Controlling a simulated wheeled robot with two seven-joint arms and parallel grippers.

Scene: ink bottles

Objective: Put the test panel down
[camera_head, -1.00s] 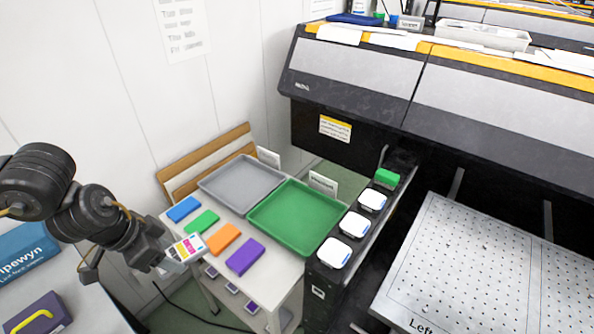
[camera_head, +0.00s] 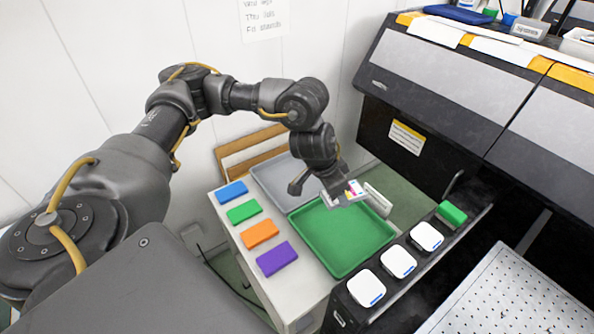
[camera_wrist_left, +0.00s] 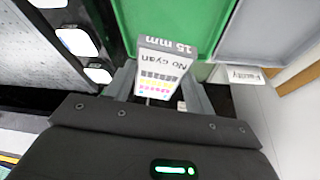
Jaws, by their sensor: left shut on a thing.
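The test panel (camera_head: 355,188) is a small white card with coloured print. In the left wrist view the panel (camera_wrist_left: 163,72) reads "No cyan" and "15 mm", with cyan-less rows of coloured patches. My left gripper (camera_head: 343,195) is shut on it and holds it above the far part of the green tray (camera_head: 340,250). The gripper hides part of the panel in the head view. The grey tray (camera_head: 268,185) lies beside the green one, partly behind my arm; both trays look empty. In the left wrist view a card reading "Faulty" (camera_wrist_left: 245,75) stands by the grey tray. My right gripper is not in view.
Blue, green, orange (camera_head: 260,233) and purple blocks line the white table's left side.

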